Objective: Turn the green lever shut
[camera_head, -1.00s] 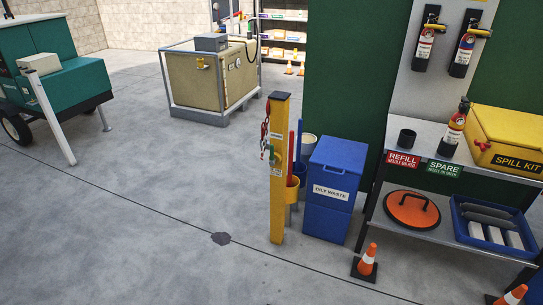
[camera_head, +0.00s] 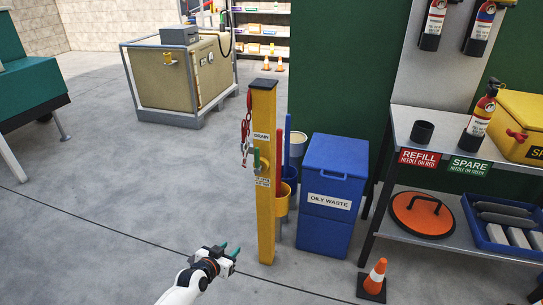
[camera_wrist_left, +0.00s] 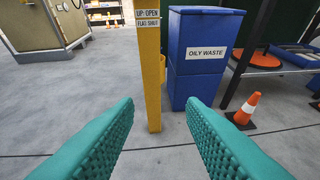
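The green lever (camera_head: 256,160) is on the left side of a yellow post (camera_head: 264,210), below a DRAIN label, and appears to stand upright. A label on the post (camera_wrist_left: 147,18) reads UP: OPEN, FLAT: SHUT in the left wrist view; the lever itself is out of that view. My left gripper (camera_head: 229,252) is low in front of the post, to its left and well below the lever. Its teal fingers (camera_wrist_left: 165,108) are spread wide and empty in the left wrist view. My right gripper is in neither current view.
A blue oily waste bin (camera_head: 330,195) stands right of the post, with a yellow holder (camera_head: 281,205) between. An orange cone (camera_head: 374,278) and a shelf table (camera_head: 462,150) are further right. The floor left of the post is clear.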

